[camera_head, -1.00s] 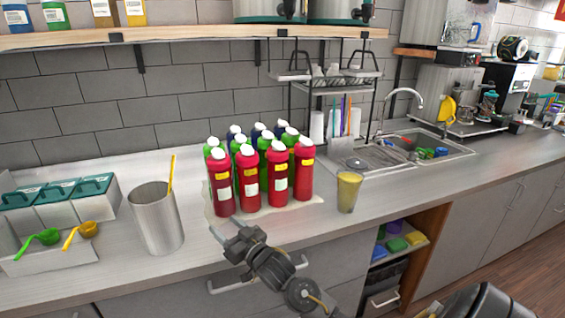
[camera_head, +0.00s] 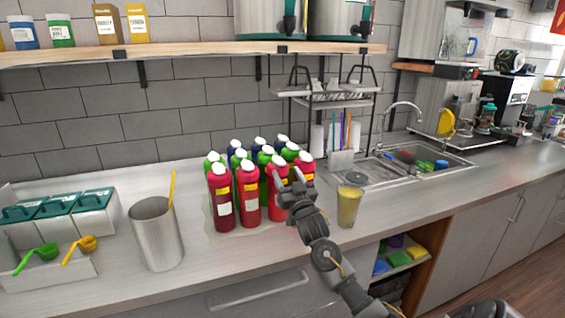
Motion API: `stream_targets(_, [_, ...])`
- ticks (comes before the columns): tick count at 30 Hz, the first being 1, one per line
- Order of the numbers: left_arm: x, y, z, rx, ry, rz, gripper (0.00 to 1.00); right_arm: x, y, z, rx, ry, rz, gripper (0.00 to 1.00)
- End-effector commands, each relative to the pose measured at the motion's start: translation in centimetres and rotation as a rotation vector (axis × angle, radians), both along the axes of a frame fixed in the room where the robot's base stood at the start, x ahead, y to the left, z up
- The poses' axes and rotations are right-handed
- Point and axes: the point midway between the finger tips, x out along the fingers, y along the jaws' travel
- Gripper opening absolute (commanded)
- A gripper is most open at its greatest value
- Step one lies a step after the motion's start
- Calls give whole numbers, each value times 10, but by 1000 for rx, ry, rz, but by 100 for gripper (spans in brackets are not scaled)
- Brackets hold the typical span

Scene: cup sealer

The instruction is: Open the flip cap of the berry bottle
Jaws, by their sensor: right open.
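Several red bottles with white caps stand upright in the front row of a cluster on the counter. They include a left one (camera_head: 222,205), a middle one (camera_head: 249,200) and a right one (camera_head: 275,203); another red one (camera_head: 307,162) is partly hidden behind my gripper. No label is readable enough to tell which is berry, and the caps are too small to tell whether open or shut. My right gripper (camera_head: 291,180) is open, in front of the rightmost red bottles near their upper parts. Contact cannot be told. My left gripper is out of view.
Green and dark blue bottles (camera_head: 257,142) stand close behind the red ones. A yellowish cup (camera_head: 348,205) is just right of my gripper. A metal canister (camera_head: 156,238) stands left, with clear counter between it and the bottles. A shelf (camera_head: 190,52) hangs above.

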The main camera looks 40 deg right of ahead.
Motion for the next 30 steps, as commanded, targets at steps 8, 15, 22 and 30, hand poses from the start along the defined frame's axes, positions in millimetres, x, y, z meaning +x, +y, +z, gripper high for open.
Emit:
stream_targets(8, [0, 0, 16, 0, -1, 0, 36, 35, -11, 17, -1, 1, 0, 55])
stream_targets(15, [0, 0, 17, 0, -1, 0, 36, 42, -13, 18, 0, 1, 1, 55])
stream_targets(22, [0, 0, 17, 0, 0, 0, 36, 42, -13, 18, 0, 1, 1, 49])
stream_targets(30, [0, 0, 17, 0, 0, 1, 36, 42, -13, 18, 0, 1, 1, 14])
